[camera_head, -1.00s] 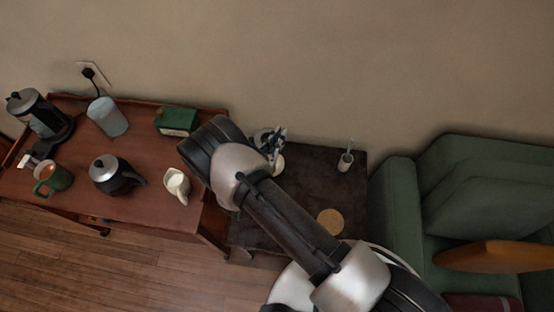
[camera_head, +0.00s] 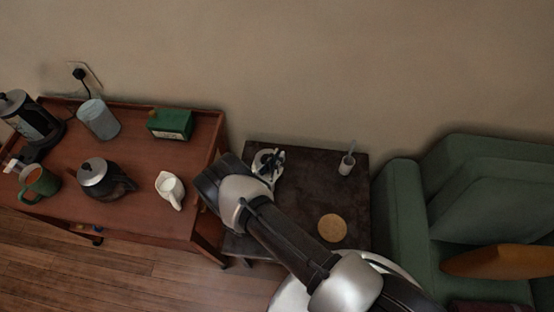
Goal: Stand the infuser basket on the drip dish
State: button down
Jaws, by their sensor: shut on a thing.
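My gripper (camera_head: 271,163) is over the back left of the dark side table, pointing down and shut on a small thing. I take it to be the infuser basket, but the fingers and arm hide it almost wholly. A pale round dish (camera_head: 259,159), likely the drip dish, shows in part behind and beside the fingers. I cannot tell whether the held thing touches it.
The dark side table (camera_head: 307,190) also holds a small cup with a stick (camera_head: 346,164) and a round tan coaster (camera_head: 332,228). A wooden tea table (camera_head: 130,160) at left carries a black teapot (camera_head: 98,178), a white creamer (camera_head: 170,190) and a green box (camera_head: 171,124). A green armchair (camera_head: 400,210) stands right.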

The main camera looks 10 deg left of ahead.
jog(key=c, duration=1.7)
grip_release()
jog(key=p+v, duration=0.2)
jog(key=v, duration=1)
jog(key=shift+r, duration=0.1)
